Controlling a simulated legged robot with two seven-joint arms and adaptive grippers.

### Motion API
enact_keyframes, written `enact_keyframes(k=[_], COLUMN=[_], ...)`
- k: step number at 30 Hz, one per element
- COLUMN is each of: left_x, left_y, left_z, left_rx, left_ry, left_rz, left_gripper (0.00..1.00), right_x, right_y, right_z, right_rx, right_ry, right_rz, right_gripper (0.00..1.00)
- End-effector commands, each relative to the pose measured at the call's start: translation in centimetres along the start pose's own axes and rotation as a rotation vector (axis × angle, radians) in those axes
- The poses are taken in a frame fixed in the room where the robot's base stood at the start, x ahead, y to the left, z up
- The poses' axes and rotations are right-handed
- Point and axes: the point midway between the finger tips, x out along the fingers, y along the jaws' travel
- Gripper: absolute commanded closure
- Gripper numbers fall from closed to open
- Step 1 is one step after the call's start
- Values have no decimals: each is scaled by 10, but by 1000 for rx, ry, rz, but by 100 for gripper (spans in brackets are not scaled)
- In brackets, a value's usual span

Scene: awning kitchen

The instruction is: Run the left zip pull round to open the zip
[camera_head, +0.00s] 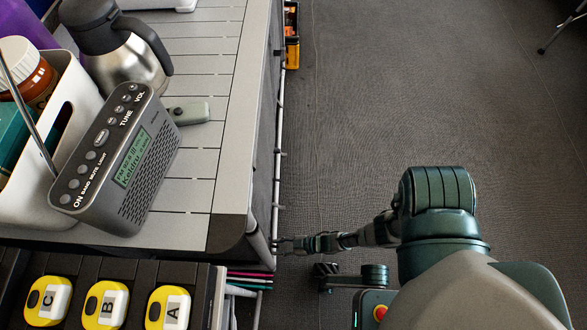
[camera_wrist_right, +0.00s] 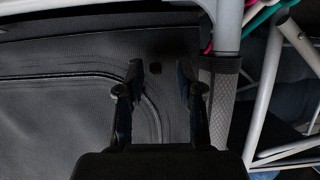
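A dark grey fabric panel (camera_wrist_right: 50,130) hangs on the side of the kitchen unit in the right wrist view. A curved zip line (camera_wrist_right: 100,77) runs along it and bends down at a rounded corner. My right gripper (camera_wrist_right: 160,72) is open, its two fingers pointing at the fabric near that corner. A small dark spot (camera_wrist_right: 155,67) shows between the fingertips; I cannot tell whether it is a zip pull. No pull shows clearly. In the head view my right gripper (camera_head: 284,246) reaches left to the unit's front corner. My left gripper is out of view.
A pale frame leg (camera_wrist_right: 228,30) stands right of the fingers, with a mesh sleeve (camera_wrist_right: 216,85) on it. On the slatted top (camera_head: 205,60) stand a radio (camera_head: 115,160), a steel jug (camera_head: 118,60) and a white bin (camera_head: 25,200). The floor (camera_head: 400,90) at right is mostly clear.

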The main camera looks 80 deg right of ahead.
Motion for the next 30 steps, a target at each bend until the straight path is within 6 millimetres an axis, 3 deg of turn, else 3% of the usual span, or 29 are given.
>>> enact_keyframes(k=[5,18,22,30], left_x=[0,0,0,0], left_y=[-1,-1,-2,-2], left_z=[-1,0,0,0], left_rx=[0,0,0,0], left_ry=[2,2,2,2], left_rz=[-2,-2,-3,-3], left_gripper=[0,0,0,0], right_x=[-16,-105,-116,-120], right_y=[0,-4,-5,-5], right_z=[2,1,1,0], right_rx=[-2,-5,-5,-6], right_ry=[-3,-6,-5,-4], right_rz=[1,2,2,2], right_gripper=[64,64,64,64])
